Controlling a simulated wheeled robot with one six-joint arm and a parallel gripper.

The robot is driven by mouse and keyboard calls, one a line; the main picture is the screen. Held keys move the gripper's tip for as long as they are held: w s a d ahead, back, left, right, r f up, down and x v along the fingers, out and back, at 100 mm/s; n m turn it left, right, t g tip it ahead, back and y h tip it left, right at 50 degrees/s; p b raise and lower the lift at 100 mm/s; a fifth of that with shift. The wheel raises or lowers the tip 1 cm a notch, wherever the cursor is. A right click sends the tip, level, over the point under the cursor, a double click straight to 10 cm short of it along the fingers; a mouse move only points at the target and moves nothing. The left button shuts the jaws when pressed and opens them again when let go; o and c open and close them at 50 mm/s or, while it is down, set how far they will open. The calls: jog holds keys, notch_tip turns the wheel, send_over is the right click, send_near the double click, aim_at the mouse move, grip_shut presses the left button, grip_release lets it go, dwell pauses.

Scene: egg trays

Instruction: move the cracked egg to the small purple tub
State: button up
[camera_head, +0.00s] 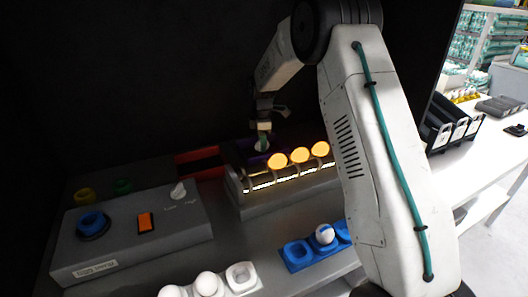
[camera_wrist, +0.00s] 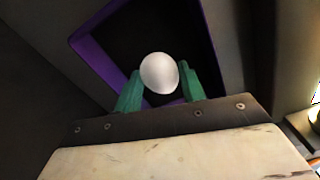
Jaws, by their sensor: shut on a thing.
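A white egg (camera_wrist: 159,73) is held between the green fingertips of my gripper (camera_wrist: 160,88) in the wrist view. The side of the egg facing the camera looks plain white, and I see no crack on it. The small purple tub (camera_wrist: 92,56) lies behind and beneath the egg, with its purple rim around a dark inside. The egg appears over the tub's opening; its height above it is hard to tell. In the head view my gripper (camera_head: 263,142) points down at the tub (camera_head: 256,160), behind the lit rack, and the egg is too small to make out.
A lit rack (camera_head: 290,193) with glowing eggs stands just in front of the tub. A grey control box (camera_head: 135,232) with knobs is at left. A blue tray (camera_head: 297,257) with one egg and a white tray (camera_head: 243,279) with eggs are nearer the front.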

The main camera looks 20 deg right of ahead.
jog(key=shift+f, duration=0.2)
dwell(0.3)
jog(key=o, duration=0.7)
